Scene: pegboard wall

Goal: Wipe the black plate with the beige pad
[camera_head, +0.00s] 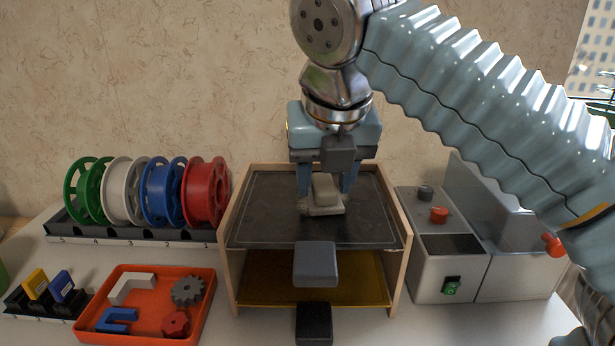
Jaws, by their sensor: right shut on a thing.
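The black plate (265,215) lies flat as the top of a wooden-sided stand, with a thin pale outline near its edge. The beige pad (325,204) is on or just above the plate, right of its middle; I cannot tell whether it touches. My right gripper (326,188) comes down from above and is shut on the pad, its fingers on either side of it. My left gripper does not show.
Below the plate is a yellow sheet (270,280). A grey block (316,264) stands out at the stand's front. A spool rack (130,236) and an orange tray (203,325) with parts are at left. A grey machine (440,272) stands close at right.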

